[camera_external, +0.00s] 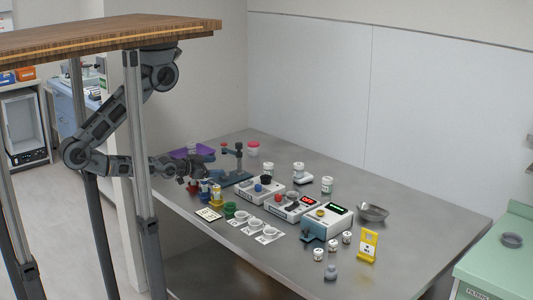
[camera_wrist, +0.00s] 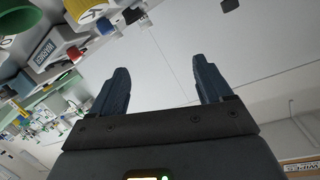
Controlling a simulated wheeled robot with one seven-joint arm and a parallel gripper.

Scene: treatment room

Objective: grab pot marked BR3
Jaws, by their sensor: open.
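Several small white pots with labels stand on the grey table (camera_external: 420,240), including one front pot (camera_external: 319,254), another (camera_external: 333,244) and a third (camera_external: 347,237). Others stand farther back, such as one pot (camera_external: 327,185) and another (camera_external: 299,169). The labels are too small to read, so I cannot tell which is BR3. My gripper (camera_external: 201,172) is over the table's left side, left of these pots. In the wrist view my gripper (camera_wrist: 162,85) is open, with nothing between its fingers.
White cups on cards (camera_external: 255,224), scales (camera_external: 328,221), a blue stand (camera_external: 237,177) and a green cup (camera_external: 229,210) crowd the middle-left. A yellow sign (camera_external: 368,245) and a metal bowl (camera_external: 372,212) stand to the right. The table's far right is clear.

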